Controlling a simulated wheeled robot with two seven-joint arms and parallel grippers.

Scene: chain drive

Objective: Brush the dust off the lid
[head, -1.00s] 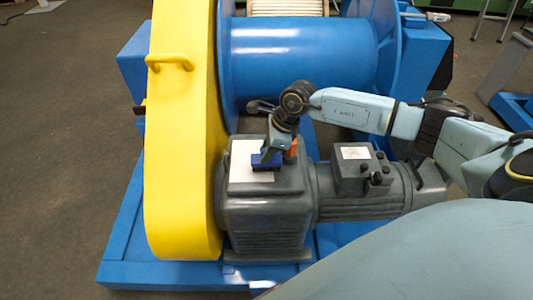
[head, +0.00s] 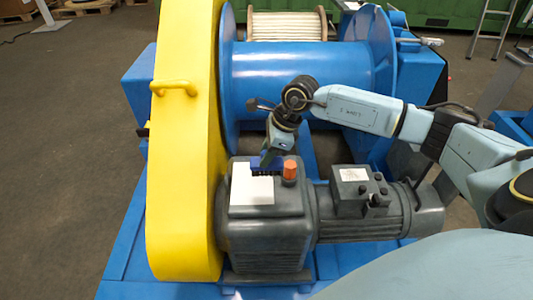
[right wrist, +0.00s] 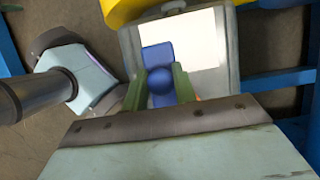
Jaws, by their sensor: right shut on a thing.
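A pale, flat rectangular patch (head: 252,188) lies on top of the grey gearbox housing (head: 265,230); I take it for the lid. It also shows in the right wrist view (right wrist: 195,42). I cannot make out separate dust on it. My right gripper (head: 273,152) is shut on a blue brush (head: 261,161) with dark bristles pointing down. The brush is at the far right edge of the pale patch; I cannot tell whether the bristles touch. In the right wrist view, the brush (right wrist: 157,58) sits between the green fingers. My left gripper is not in view.
An orange cap (head: 289,172) stands on the housing just right of the brush. A yellow chain guard (head: 182,150) rises on the left. A grey motor (head: 365,212) is on the right and a blue drum (head: 305,68) behind.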

